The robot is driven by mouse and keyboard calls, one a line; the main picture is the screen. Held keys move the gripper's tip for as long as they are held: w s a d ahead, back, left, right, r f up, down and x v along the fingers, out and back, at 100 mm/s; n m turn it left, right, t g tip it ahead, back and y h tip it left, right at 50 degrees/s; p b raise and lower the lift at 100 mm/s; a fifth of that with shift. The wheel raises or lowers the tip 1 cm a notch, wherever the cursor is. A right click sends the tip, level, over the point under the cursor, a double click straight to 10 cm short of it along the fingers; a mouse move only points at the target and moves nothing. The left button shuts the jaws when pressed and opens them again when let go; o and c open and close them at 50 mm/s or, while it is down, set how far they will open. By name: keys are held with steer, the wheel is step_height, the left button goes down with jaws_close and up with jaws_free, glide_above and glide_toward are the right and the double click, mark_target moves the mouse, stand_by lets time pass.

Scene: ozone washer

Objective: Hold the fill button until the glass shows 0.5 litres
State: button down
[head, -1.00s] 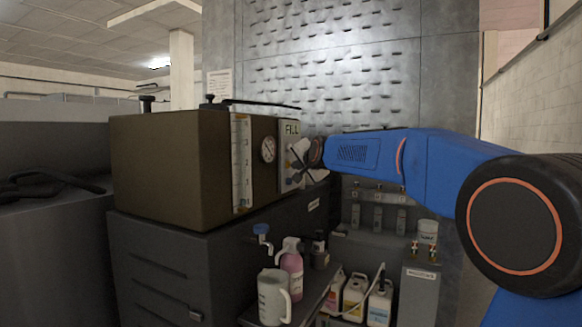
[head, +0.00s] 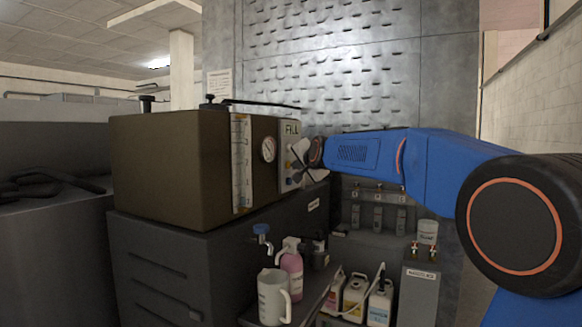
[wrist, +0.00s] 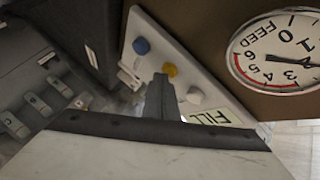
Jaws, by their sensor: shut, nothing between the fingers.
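The FILL label (head: 291,128) tops a pale button panel on the brown tank's right end. In the wrist view, seen upside down, the panel holds a white button (wrist: 194,95) closest to the FILL label (wrist: 209,117), then a yellow button (wrist: 170,69) and a blue button (wrist: 141,46). My gripper (wrist: 160,82) is shut and empty, its tip in front of the panel near the yellow and white buttons. I cannot tell whether it touches either. The sight glass (head: 241,165), a tall scaled strip, is on the tank front. Its water level is not readable.
A round gauge (head: 268,149) sits between glass and panel; it also shows in the wrist view (wrist: 280,55). Below are a blue-handled tap (head: 261,230), a white jug (head: 273,297) and a pink bottle (head: 291,265). Several jerrycans (head: 355,297) stand lower right.

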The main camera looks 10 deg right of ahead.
steer(key=shift+s+d, duration=0.5)
steer(key=shift+d, duration=0.2)
steer(key=s+d, duration=0.1)
steer(key=d, duration=0.1)
steer(key=s+d, duration=0.2)
stand_by(0.7)
